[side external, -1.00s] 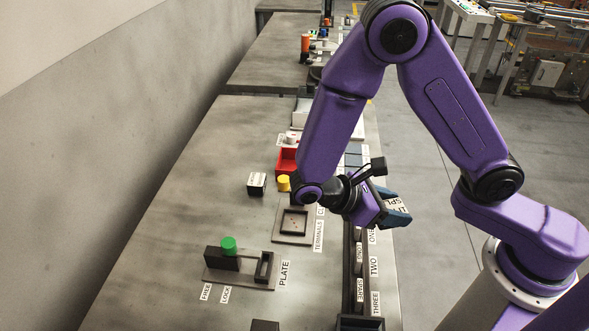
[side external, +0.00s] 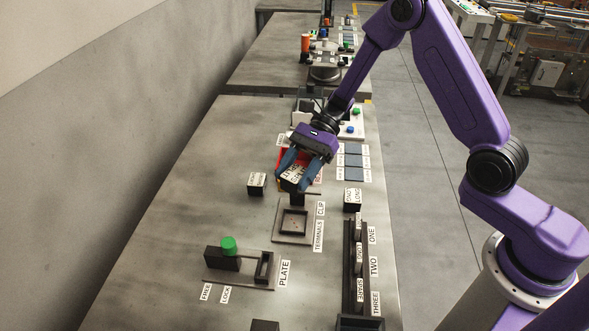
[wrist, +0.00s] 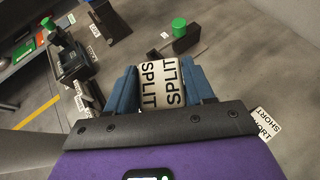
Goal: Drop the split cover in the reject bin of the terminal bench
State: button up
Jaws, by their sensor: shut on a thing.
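The split cover (wrist: 160,85) is a block with white labels reading SPLIT. In the wrist view it sits between the blue fingers of my gripper (wrist: 162,88), which are shut on it. In the side external view my gripper (side external: 303,170) points down and holds the cover (side external: 292,179) in front of the red bin (side external: 281,154). The gripper and the cover hide most of that bin, so I cannot tell whether the cover is over its opening. The cover looks raised off the bench.
Small dark labelled blocks stand left (side external: 256,184) and right (side external: 353,200) of my gripper. The terminals fixture (side external: 294,224), the plate fixture with a green knob (side external: 229,244) and a long dark rack (side external: 350,270) are nearer. The bench's left side is clear.

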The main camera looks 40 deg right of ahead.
jog(key=w+d+r+m+t+h, duration=0.35)
jog(key=w+d+m+t, duration=0.85)
jog(key=w+d, duration=0.4)
jog(key=shift+w+a+f, duration=0.1)
jog(key=shift+a+f, duration=0.05)
jog(key=shift+f, duration=2.25)
jog(key=shift+w+a+f, duration=0.15)
jog(key=shift+f, duration=2.25)
jog(key=shift+w+a+f, duration=0.1)
jog(key=shift+a+f, duration=0.05)
jog(key=shift+f, duration=2.25)
jog(key=o, duration=1.1)
jog(key=v, duration=1.7)
jog(key=shift+d, duration=0.3)
